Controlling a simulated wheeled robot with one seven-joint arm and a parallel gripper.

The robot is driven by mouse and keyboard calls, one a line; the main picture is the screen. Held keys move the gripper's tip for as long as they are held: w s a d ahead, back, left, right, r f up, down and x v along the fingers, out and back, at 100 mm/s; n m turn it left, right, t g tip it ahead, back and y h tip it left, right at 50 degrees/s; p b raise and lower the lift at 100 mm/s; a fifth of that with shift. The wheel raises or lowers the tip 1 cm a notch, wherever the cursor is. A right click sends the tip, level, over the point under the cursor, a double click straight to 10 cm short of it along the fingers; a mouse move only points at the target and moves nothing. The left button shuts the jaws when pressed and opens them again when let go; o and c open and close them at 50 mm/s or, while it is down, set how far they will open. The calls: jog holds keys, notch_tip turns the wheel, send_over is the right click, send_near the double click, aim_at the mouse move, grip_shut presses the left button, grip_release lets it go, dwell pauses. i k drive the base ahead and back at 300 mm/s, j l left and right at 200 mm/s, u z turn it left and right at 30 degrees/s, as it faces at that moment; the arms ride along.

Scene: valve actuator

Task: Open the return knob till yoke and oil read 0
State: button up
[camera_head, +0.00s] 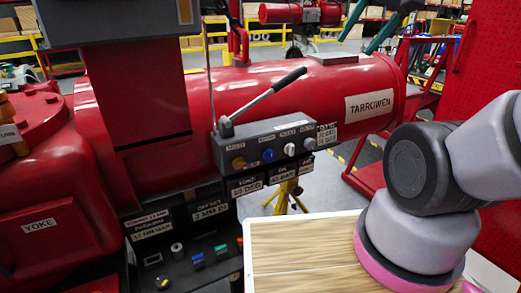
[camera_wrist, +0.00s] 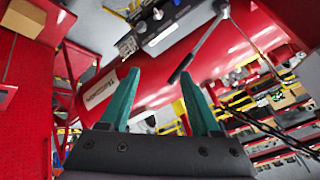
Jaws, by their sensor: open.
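The red actuator (camera_head: 290,85) fills the head view, with a TARROWEN plate (camera_head: 369,105) and a YOKE label (camera_head: 39,226). A grey control box (camera_head: 228,150) on its front carries an orange knob (camera_head: 239,163), a blue knob (camera_head: 268,155) and a white knob (camera_head: 290,149). The labels above them are too small to tell which is the return knob. Reading plates (camera_head: 247,187) hang below; their text is hard to read. My gripper (camera_wrist: 163,80) shows teal fingers, open and empty, apart from the control box (camera_wrist: 155,22).
A hand lever (camera_head: 263,101) rises from the box; it also crosses the wrist view (camera_wrist: 200,48) near the fingers. Lower left is a dark panel (camera_head: 180,263) with small knobs. A wooden-topped table (camera_head: 300,255) stands in front; a red pegboard (camera_head: 490,60) is at right.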

aim_at(269, 154)
jog(key=k+j+u, duration=0.1)
jog(key=k+u, duration=0.25)
jog(key=k+j+u, duration=0.35)
jog(key=k, duration=0.15)
